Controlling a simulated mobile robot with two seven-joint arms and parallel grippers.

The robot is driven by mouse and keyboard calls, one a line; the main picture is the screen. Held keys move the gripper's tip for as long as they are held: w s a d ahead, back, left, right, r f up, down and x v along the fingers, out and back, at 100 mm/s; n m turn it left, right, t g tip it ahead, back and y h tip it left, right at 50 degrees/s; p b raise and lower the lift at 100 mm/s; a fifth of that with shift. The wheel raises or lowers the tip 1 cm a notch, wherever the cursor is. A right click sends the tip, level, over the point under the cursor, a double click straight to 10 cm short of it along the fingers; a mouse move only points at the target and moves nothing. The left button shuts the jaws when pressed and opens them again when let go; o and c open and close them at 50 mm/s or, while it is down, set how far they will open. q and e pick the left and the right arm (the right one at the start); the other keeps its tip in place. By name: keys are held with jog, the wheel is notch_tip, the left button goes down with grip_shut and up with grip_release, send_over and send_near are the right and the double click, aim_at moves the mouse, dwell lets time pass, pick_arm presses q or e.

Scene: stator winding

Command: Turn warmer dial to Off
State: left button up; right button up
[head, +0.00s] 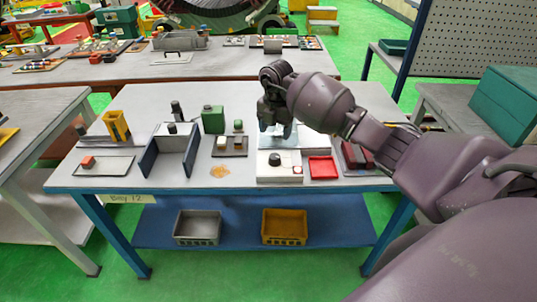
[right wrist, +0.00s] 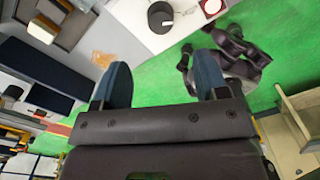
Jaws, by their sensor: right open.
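The warmer (head: 268,175) is a white box at the front edge of the table, with a pale, glassy top part behind. Its round black dial (head: 275,159) sits on the white front part. The dial (right wrist: 160,17) also shows at the top of the right wrist view, with a light pointer mark. My right gripper (head: 275,127) is over the warmer, just behind the dial in the head view. In the right wrist view its two blue fingers (right wrist: 162,80) are wide apart, with nothing between them and clear of the dial. My left gripper is not in view.
A red tray (head: 323,168) lies right of the warmer. Grey (head: 197,228) and yellow (head: 285,226) crates sit on the lower shelf.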

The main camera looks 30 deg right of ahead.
aim_at(275, 156)
notch_tip(275, 156, down, 9)
jog(key=shift+a+f, duration=0.1)
jog(key=shift+f, duration=0.8)
jog(key=c, duration=0.9)
